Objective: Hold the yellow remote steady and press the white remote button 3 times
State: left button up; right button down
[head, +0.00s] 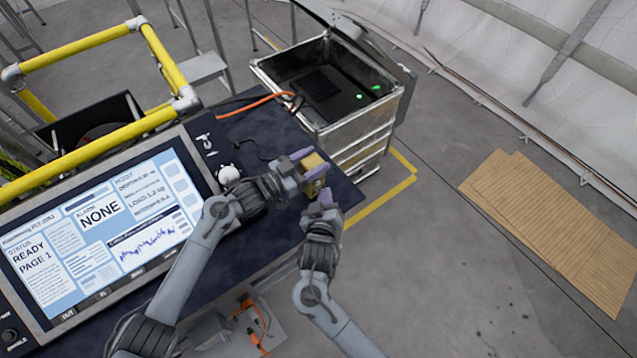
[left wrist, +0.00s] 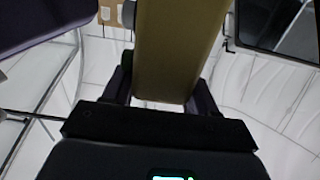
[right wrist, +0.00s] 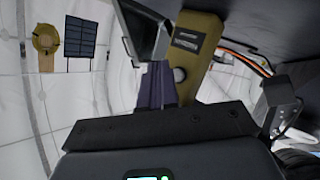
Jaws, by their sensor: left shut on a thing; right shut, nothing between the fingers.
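The yellow remote (head: 314,166) is held upright above the right end of the dark console top. My left gripper (head: 306,166) is shut on it, and its yellow body also fills the middle of the left wrist view (left wrist: 178,50). In the right wrist view the remote (right wrist: 196,50) shows a dark label and a round pale button (right wrist: 179,75). My right gripper (head: 325,197) is shut and empty, just below the remote in the head view. Its purple fingertips (right wrist: 158,85) are close beside the button; I cannot tell whether they touch it.
A console screen (head: 100,225) reading "READY PAGE 1" and "NONE" fills the left. A yellow pipe frame (head: 90,150) stands behind it. An open metal case (head: 350,140) stands beyond the remote. Cardboard sheets (head: 560,225) lie on the floor at right.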

jog(key=shift+w+a, duration=0.5)
jog(key=shift+w, duration=0.15)
dwell(1.5)
jog(key=shift+s, duration=0.1)
dwell(0.3)
jog(key=shift+s+d, duration=0.45)
jog(key=shift+s, duration=0.15)
jog(key=shift+s+d, duration=0.75)
jog(key=shift+s, duration=0.3)
jog(key=shift+s+d, duration=0.7)
jog(key=shift+s, duration=0.3)
dwell(1.3)
jog(key=s+d, duration=0.2)
jog(key=s, duration=0.1)
dwell(0.5)
